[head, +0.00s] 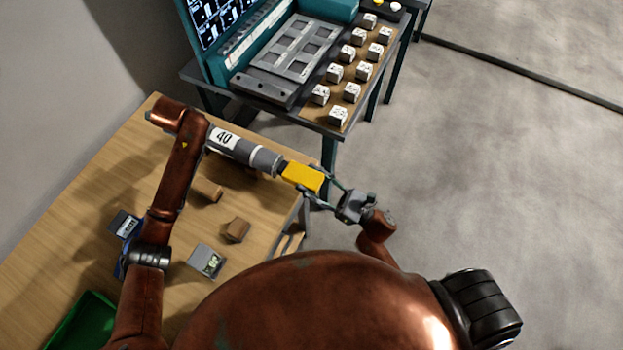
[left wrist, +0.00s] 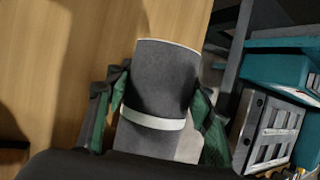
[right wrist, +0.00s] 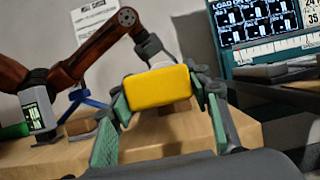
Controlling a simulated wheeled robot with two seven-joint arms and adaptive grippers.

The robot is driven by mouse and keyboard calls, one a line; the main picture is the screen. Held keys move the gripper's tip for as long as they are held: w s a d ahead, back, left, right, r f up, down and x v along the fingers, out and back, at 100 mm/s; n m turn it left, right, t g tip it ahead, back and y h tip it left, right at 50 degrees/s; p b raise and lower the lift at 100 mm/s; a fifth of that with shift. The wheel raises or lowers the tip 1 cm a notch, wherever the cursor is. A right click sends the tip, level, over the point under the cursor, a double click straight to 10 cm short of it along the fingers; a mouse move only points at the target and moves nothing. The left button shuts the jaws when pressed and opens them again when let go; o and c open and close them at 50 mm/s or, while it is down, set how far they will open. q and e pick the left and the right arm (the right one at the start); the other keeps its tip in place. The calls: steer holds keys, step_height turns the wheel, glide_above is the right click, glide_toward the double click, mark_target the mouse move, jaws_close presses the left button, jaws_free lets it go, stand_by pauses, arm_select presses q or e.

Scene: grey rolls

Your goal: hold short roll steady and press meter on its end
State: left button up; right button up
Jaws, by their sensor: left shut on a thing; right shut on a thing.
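The short grey roll (head: 262,160) carries a white label reading 40 and white bands. It is held in the air above the wooden table, tilted down to the right in the head view. My left gripper (left wrist: 162,100) is shut around it, with green fingers on both sides; the arm partly hides this in the head view. The yellow meter (head: 303,177) is in my right gripper (head: 330,188), which is shut on its sides. The meter's dark tip is at the roll's right end; I cannot tell whether they touch. The meter (right wrist: 158,87) hides that end in the right wrist view.
Wooden blocks (head: 236,230) and a small grey device (head: 205,262) lie on the wooden table (head: 110,190). A green tray (head: 82,322) is at lower left. A teal machine (head: 225,65) and several white cubes stand on a bench behind. Open floor is at right.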

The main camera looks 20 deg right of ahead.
arm_select(q)
steer(key=shift+s+d+f, duration=0.1)
steer(key=shift+d, duration=0.05)
arm_select(e)
steer(key=s+d, duration=0.5)
stand_by(0.5)
arm_select(q)
steer(key=o, duration=1.4)
arm_select(e)
steer(key=shift+a, duration=0.1)
arm_select(q)
steer(key=shift+o, duration=0.2)
steer(key=v, duration=1.2)
